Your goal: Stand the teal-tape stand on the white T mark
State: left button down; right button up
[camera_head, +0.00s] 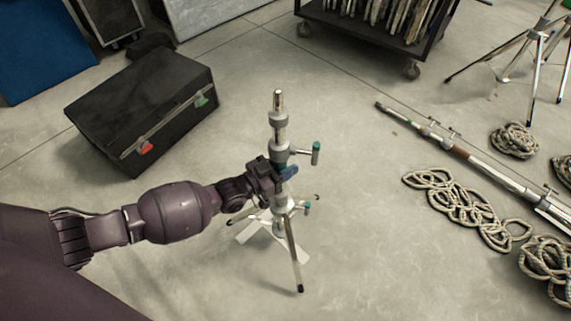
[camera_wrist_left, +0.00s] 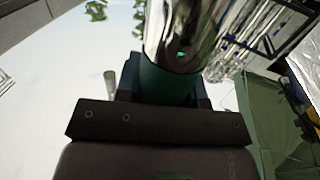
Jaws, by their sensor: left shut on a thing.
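The teal-tape stand (camera_head: 279,131) is upright in the middle of the head view, a silver column with teal-ended knobs and folding legs. My left gripper (camera_head: 284,173) is shut on its column at mid height. The left wrist view shows the shiny tube (camera_wrist_left: 185,35) with a teal band (camera_wrist_left: 166,84) between the fingers. The white T mark (camera_head: 285,247) lies on the floor under the stand, partly covered by its legs. I cannot tell whether the feet touch the floor. My right gripper is in neither view.
A black case (camera_head: 140,100) with red and green latches stands left of the stand. Coiled ropes (camera_head: 455,205) and a lying pole stand (camera_head: 470,160) are at the right. A wheeled cart (camera_head: 365,35) is at the back.

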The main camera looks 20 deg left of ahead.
pick_arm(q)
jog(key=shift+w+f+b, duration=0.15)
jog(key=shift+b, duration=0.15)
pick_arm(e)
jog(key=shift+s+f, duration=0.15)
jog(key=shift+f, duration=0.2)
pick_arm(q)
jog(key=shift+f, duration=0.45)
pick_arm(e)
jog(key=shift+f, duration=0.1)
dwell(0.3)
